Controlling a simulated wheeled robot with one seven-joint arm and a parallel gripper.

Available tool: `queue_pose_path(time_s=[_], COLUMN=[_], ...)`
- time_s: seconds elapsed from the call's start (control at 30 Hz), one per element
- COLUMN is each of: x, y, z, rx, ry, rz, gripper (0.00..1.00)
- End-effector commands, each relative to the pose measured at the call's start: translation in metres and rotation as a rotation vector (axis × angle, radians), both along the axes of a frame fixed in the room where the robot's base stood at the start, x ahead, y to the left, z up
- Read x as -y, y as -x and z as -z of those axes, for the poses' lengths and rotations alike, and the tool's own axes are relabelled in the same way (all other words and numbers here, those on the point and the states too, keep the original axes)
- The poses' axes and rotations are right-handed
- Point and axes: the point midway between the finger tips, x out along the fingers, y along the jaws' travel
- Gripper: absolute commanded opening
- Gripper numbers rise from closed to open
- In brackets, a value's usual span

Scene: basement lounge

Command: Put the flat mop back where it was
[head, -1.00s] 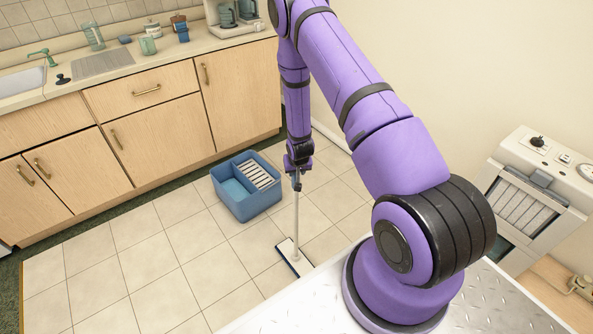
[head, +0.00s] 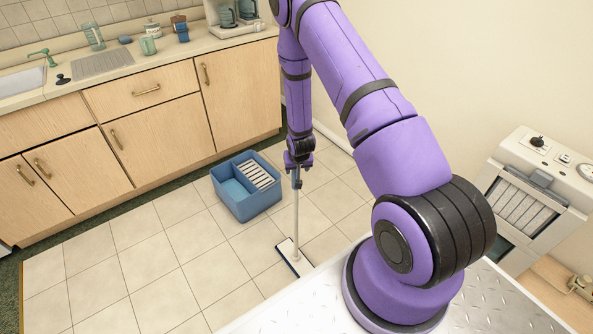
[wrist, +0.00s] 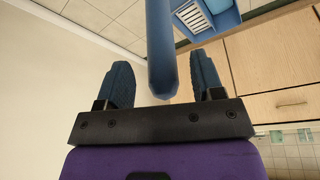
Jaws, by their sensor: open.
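The flat mop stands upright on the tiled floor, its pale pole (head: 296,218) rising from a flat white head with a dark edge (head: 293,257). Its blue handle end (wrist: 160,50) shows in the wrist view between my two blue fingers. My gripper (head: 298,168) is at the top of the mop in the head view. In the wrist view my gripper (wrist: 162,85) is open, with gaps on both sides of the handle. The far part of the pole and the mop head are out of the wrist view.
A blue bucket (head: 234,200) with a white slatted wringer stands on the floor left of the mop. Wooden cabinets (head: 157,138) line the back left. A cream appliance (head: 540,185) stands at right. Tiles at front left are clear.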

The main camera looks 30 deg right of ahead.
Motion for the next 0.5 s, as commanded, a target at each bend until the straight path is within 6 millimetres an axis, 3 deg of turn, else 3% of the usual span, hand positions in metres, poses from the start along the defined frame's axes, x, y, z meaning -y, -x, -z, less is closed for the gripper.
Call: queue_pose_path(time_s=[0.3,0.5], x=[-0.008,-0.012], y=[0.018,0.027], z=[-0.054,-0.077], rx=[0.003,0.001], ry=[0.000,0.000], rz=[0.000,-0.001], gripper=[0.61,0.61])
